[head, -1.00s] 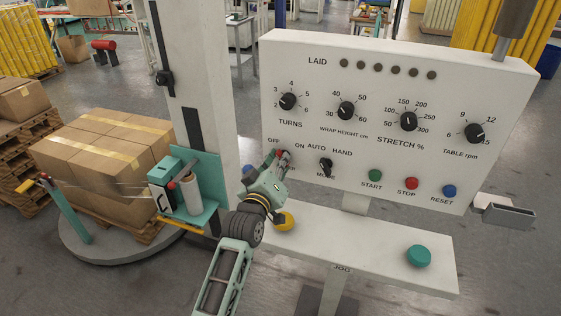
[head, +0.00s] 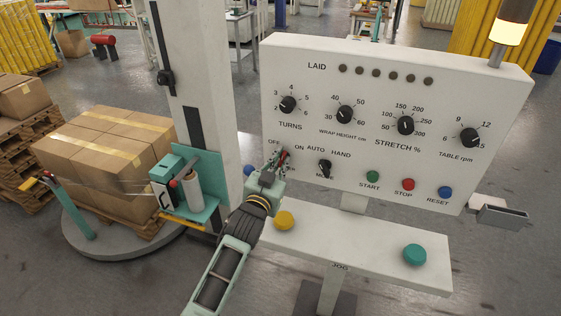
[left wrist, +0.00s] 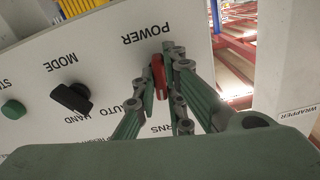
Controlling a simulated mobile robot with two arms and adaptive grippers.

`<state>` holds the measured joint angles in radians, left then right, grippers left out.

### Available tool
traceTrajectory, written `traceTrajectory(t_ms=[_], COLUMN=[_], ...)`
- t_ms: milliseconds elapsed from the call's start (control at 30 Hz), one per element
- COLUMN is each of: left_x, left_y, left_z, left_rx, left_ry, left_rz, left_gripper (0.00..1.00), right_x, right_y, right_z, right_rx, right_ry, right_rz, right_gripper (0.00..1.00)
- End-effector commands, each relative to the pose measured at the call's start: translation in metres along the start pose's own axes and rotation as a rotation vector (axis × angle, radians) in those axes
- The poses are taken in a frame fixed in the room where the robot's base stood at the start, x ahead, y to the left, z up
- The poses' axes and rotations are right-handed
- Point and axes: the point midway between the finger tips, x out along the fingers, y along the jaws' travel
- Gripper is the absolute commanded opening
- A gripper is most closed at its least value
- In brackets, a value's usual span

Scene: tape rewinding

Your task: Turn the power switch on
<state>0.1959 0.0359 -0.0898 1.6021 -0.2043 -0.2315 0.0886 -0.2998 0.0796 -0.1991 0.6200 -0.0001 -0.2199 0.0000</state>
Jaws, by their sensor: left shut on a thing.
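The red power switch (head: 284,157) is on the left part of the white control panel (head: 400,60), under the OFF and ON labels. My left gripper (head: 275,162) is at the panel with its fingers around the switch. In the left wrist view the red switch (left wrist: 158,76) stands between the two fingers of my left gripper (left wrist: 160,88), below the upside-down POWER label. The lamp (head: 512,25) on the pole at the top right glows amber. My right gripper is out of view.
The black mode knob (head: 325,168) sits just right of my gripper. Start, stop and reset buttons line the panel's lower right. A yellow button (head: 285,220) and a teal button (head: 415,254) are on the shelf below. A wrapped pallet of boxes (head: 100,155) stands left.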

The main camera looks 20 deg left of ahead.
Motion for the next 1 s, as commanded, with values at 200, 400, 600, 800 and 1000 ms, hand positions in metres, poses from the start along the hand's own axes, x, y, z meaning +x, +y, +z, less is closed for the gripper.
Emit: traceTrajectory(t_ms=[200,400,600,800,1000], left_x=[0.0005,0.0006,0.0007,0.0007,0.0008], left_y=[-0.0005,-0.001,-0.0005,-0.0011,-0.0011], left_z=[-0.0027,-0.0025,-0.0026,-0.0027,-0.0028], left_rx=[0.208,0.378,0.509,0.593,0.632], left_ry=[0.005,0.005,0.005,0.005,0.005], left_rz=[-0.001,-0.002,-0.001,-0.002,-0.003], left_gripper=[0.0,0.0,0.0,0.0,0.0], right_x=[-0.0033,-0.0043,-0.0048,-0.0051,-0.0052], right_y=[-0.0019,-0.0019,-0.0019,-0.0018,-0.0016], right_z=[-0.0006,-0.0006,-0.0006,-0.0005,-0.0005], right_rx=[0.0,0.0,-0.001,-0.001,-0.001], right_ry=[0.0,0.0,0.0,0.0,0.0], right_rz=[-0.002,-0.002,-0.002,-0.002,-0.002], right_gripper=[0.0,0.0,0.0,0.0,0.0])
